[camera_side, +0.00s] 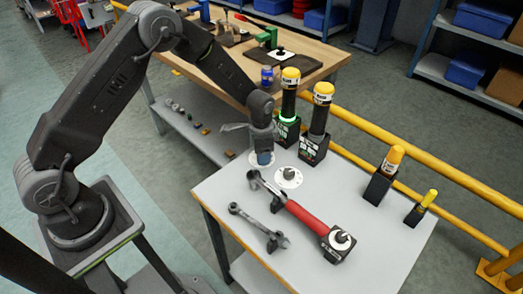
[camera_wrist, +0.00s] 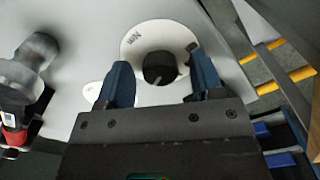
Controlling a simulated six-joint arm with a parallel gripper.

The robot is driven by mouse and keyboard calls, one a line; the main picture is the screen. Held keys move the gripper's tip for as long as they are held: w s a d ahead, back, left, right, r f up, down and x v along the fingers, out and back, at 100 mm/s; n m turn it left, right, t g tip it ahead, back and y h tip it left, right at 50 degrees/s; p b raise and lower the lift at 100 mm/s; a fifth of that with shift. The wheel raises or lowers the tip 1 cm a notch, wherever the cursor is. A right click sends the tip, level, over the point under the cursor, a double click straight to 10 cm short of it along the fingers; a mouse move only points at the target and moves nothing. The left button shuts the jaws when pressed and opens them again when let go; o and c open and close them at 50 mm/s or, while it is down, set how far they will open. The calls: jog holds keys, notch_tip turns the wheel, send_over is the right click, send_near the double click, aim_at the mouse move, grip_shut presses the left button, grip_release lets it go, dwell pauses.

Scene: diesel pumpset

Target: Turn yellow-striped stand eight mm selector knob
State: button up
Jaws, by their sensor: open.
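A black knob (camera_wrist: 158,68) with a pale pointer line sits on a white disc (camera_wrist: 140,40) between and just beyond the fingertips. No contact can be made out. Black stands with yellow tops include a tall one (camera_side: 318,125) and a smaller one (camera_side: 385,175). I cannot tell which is the yellow-striped eight mm stand.
A red-handled torque wrench (camera_side: 305,215) and a grey spanner (camera_side: 258,226) lie on the white table (camera_side: 385,240). A tall green-lit stand (camera_side: 289,108) is close behind my gripper. A yellow rail (camera_side: 430,160) runs behind. The table's front right is clear.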

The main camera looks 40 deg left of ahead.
jog(key=shift+r, duration=0.15)
notch_tip(320, 180, up, 14)
jog(key=shift+f, duration=0.2)
jog(key=s+r+n+t, duration=0.3)
jog(key=s+r, duration=0.8)
jog(key=r, duration=0.3)
jog(key=s+r+n+t, duration=0.2)
jog(key=s+r+n, duration=0.1)
jog(key=s, duration=1.3)
jog(key=shift+n+t, duration=0.3)
jog(key=shift+n, duration=0.2)
